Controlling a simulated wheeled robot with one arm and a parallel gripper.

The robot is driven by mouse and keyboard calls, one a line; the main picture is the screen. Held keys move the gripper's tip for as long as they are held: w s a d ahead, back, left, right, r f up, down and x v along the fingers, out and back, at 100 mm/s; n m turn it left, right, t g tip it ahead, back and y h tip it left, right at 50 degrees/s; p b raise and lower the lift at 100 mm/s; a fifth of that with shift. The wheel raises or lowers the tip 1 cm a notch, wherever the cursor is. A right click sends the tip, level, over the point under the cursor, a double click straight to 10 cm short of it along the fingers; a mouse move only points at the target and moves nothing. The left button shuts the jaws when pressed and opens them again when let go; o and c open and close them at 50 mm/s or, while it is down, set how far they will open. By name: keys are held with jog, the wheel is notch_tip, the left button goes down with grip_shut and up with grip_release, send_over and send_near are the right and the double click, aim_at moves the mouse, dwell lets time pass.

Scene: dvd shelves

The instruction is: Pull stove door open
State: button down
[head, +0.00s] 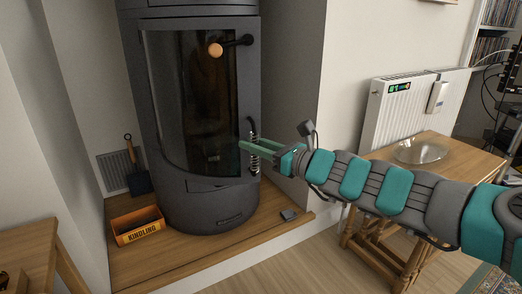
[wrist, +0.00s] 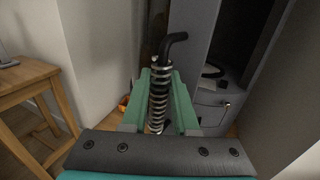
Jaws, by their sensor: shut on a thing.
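The stove (head: 212,205) is a dark grey, rounded upright stove left of centre in the head view. Its tall door (head: 185,105) has a dark glass pane. A spring-coil handle (head: 254,152) stands upright at the door's right edge. My gripper (head: 246,147) reaches in from the right, its green fingers at this handle. In the wrist view, the coil handle (wrist: 158,98) with its bent black top lies between the two fingers (wrist: 160,76), which are shut on it.
A black knob arm with a wooden ball (head: 215,50) sticks out above. A kindling box (head: 138,225) and a shovel (head: 138,180) stand left on the wooden hearth (head: 185,258). A wooden table (head: 450,160) with a glass dish (head: 422,151) stands right, below my arm.

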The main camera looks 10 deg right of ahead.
jog(key=shift+s+a+m+t+h+b, duration=0.3)
jog(key=shift+s+a+h+b, duration=0.1)
jog(key=shift+s+a+b, duration=0.35)
jog(key=c, duration=0.7)
grip_release()
jog(key=shift+d, duration=0.1)
jog(key=shift+p+v, duration=0.5)
jog(key=shift+v, duration=3.4)
